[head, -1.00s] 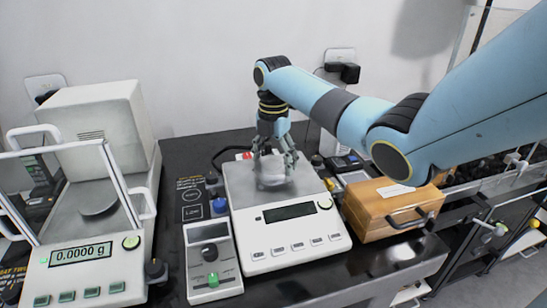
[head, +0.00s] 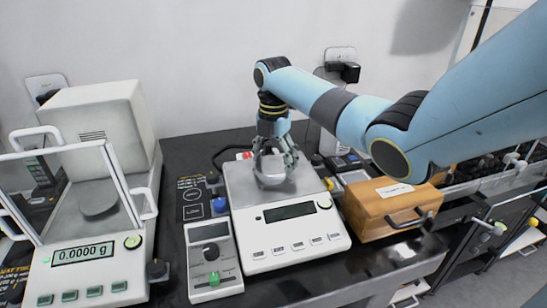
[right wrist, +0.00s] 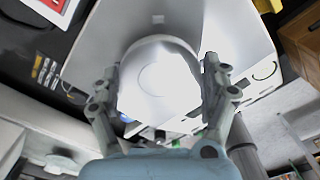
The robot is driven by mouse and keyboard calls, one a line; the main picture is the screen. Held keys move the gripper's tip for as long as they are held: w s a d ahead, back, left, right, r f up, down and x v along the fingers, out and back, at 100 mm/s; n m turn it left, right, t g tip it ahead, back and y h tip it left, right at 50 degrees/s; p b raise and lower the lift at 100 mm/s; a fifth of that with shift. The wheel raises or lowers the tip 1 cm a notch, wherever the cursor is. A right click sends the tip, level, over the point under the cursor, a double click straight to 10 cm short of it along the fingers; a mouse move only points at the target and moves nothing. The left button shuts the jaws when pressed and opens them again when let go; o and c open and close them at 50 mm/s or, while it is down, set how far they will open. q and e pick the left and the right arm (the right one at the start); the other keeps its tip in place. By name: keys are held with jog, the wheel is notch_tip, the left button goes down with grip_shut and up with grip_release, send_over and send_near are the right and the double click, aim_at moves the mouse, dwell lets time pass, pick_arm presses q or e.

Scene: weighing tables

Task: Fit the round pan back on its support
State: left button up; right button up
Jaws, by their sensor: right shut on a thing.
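My right gripper (head: 274,170) reaches down over the middle balance and is shut on a pale round dish-like thing (head: 270,179). In the right wrist view this round white thing (right wrist: 160,85), with a faint ring at its middle, sits between the two fingers of the right gripper (right wrist: 163,88). I cannot tell whether it touches the plate below. A dark grey round pan (head: 99,198) shows inside the glass-fronted balance (head: 95,255) at left, which reads 0.0000 g. The support under that pan is hidden. My left gripper is not in view.
The middle balance (head: 295,242) has a square metal plate and a dark display. A wooden box (head: 393,205) with a handle stands at right. The glass front edges the left balance.

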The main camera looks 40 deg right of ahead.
jog(key=shift+f, duration=0.15)
jog(key=shift+f, duration=0.35)
dwell(0.4)
jog(key=o, duration=1.3)
jog(key=shift+c, duration=0.2)
notch_tip(320, 180, up, 12)
